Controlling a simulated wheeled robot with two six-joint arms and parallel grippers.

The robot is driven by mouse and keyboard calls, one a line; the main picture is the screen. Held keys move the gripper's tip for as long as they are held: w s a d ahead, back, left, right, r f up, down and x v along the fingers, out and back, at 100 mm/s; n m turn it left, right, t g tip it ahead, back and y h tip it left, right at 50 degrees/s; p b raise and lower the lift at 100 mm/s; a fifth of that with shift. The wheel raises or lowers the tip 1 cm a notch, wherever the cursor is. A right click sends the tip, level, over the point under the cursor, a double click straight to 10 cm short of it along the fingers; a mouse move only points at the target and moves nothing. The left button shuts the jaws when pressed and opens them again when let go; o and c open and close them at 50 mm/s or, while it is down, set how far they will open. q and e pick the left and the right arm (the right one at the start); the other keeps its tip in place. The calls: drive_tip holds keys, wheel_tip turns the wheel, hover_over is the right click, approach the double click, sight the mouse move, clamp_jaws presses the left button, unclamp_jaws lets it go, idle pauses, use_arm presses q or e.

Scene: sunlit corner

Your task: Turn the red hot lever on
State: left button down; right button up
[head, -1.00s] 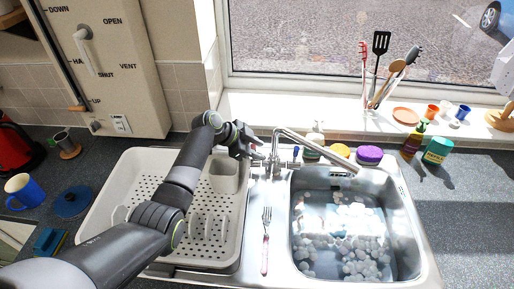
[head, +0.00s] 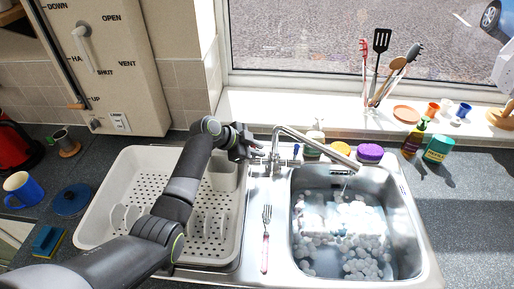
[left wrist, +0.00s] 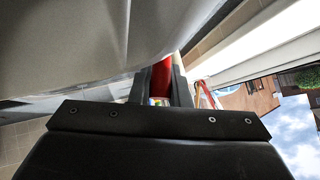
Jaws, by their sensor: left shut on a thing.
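The chrome tap (head: 277,155) stands behind the sink, its spout angled right over the basin. Its red hot lever (head: 257,144) is on the left side, mostly hidden by my left gripper (head: 252,149). In the left wrist view the red lever (left wrist: 161,78) lies between the two fingers of my left gripper (left wrist: 160,88), which is shut on it. The blue lever (head: 297,149) is on the tap's right side. A faint pale streak shows below the spout's end. My right gripper is not in view.
The sink basin (head: 404,235) holds water with foam. A pale dish rack (head: 100,212) lies under my left arm. A fork (head: 265,240) lies on the drainer. A purple sponge (head: 370,152) and bottles stand behind and right of the sink.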

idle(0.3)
use_arm(q)
drive_tip(key=c, duration=1.4)
unclamp_jaws()
drive_tip(key=shift+s, duration=0.1)
drive_tip(key=shift+o, duration=0.2)
drive_tip(key=b+v, duration=0.4)
drive_tip(key=v, duration=1.3)
drive_tip(key=shift+a, duration=0.15)
drive_tip(key=shift+s, duration=0.15)
